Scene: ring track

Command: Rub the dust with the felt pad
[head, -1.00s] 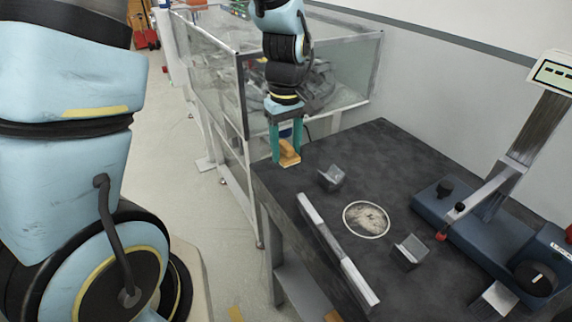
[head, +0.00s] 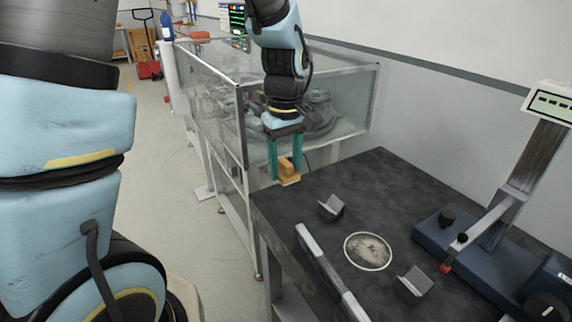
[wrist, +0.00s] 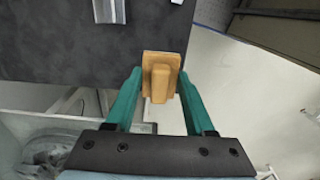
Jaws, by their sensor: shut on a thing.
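The felt pad (head: 287,174) is a tan-orange block with a raised grip. My gripper (head: 286,160), with two green fingers, is shut on it, above the far left corner of the dark table (head: 380,190). In the wrist view the pad (wrist: 161,82) sits between the fingertips (wrist: 158,78), over the table's edge. It looks raised, but its height is hard to judge. The dust (head: 367,251) is a pale speckled patch inside a light ring on the table, to the right of and nearer than the pad. The pad's underside is hidden.
A grey angled block (head: 331,208) stands between pad and ring, and another (head: 414,285) nearer right. A long metal bar (head: 328,270) lies left of the ring. A blue instrument (head: 470,245) fills the right side. A clear-walled enclosure (head: 345,100) stands behind my gripper.

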